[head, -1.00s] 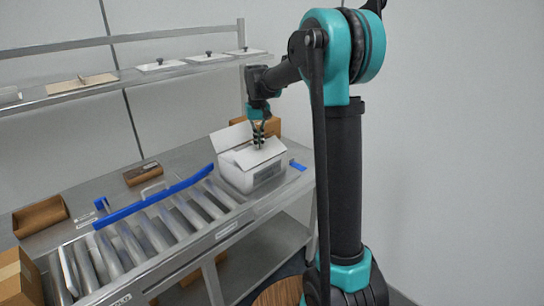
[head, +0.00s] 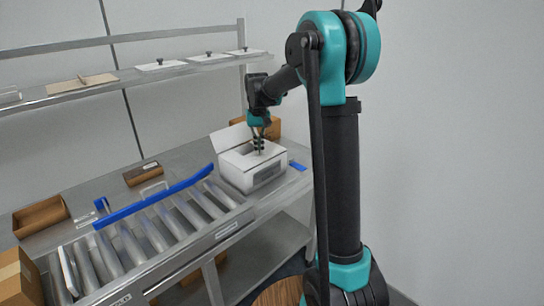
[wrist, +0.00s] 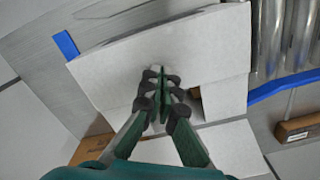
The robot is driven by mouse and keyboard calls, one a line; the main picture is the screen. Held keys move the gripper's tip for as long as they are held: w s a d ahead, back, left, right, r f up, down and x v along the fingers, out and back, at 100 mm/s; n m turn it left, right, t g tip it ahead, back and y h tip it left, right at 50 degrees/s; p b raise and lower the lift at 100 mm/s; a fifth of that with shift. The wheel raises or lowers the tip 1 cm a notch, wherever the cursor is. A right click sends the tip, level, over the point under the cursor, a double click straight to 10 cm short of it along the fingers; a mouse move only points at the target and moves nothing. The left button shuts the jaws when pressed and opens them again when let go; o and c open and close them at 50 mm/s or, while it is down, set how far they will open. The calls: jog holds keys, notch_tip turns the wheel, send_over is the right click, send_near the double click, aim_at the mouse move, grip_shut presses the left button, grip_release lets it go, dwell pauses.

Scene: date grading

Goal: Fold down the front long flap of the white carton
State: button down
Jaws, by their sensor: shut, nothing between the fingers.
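The white carton (head: 252,176) stands on the metal table at the end of the roller conveyor. Its front long flap (wrist: 190,50) spans the upper part of the wrist view and looks nearly flat, leaning over the opening. The opposite long flap (head: 230,137) stands up and tilts outward in the head view; it also shows low in the wrist view (wrist: 228,148). My gripper (head: 259,148) is shut and empty, pointing down over the carton. In the wrist view its fingertips (wrist: 157,75) are at the front flap's inner edge, seemingly touching it. Most of the carton's inside is hidden.
The roller conveyor (head: 165,215) with a blue rail (head: 155,198) runs left of the carton. A brown box (head: 270,127) stands behind it. A shelf (head: 130,76) hangs above.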

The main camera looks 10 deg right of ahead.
notch_tip(320, 180, up, 11)
jog(key=shift+f, duration=0.2)
dwell(0.5)
